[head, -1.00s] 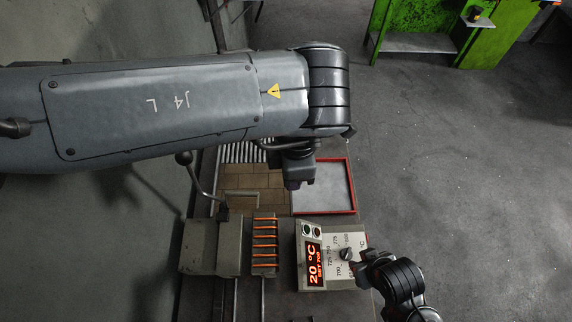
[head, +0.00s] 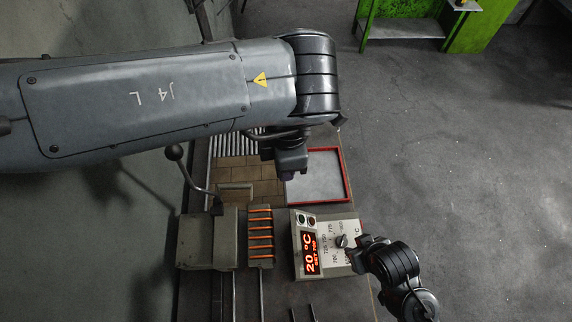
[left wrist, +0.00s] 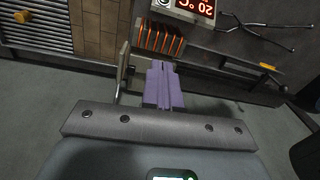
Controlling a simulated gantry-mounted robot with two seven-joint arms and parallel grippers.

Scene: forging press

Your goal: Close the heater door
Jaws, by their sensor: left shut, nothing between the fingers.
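The heater shows its glowing orange bars (head: 260,237) uncovered, beside a grey block (head: 208,240) with a black-knobbed lever (head: 175,153). The bars also show in the left wrist view (left wrist: 160,38), with an upright grey panel (left wrist: 123,62) at their left, seen nearly edge-on; it looks like the heater door, standing open. My left gripper (head: 289,175) is above the bench, up-picture from the bars. Its purple fingers (left wrist: 163,85) are shut and empty, appearing just in front of the heater. My right gripper (head: 358,252) is at the control box dial; its fingertips are too unclear to judge.
The control box (head: 308,252) reads 20 °C and stands right of the bars. A red-rimmed tray (head: 346,175) and a brick surface (head: 235,172) lie up-picture. Tongs (left wrist: 255,25) show in the left wrist view. Open floor lies right of the bench.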

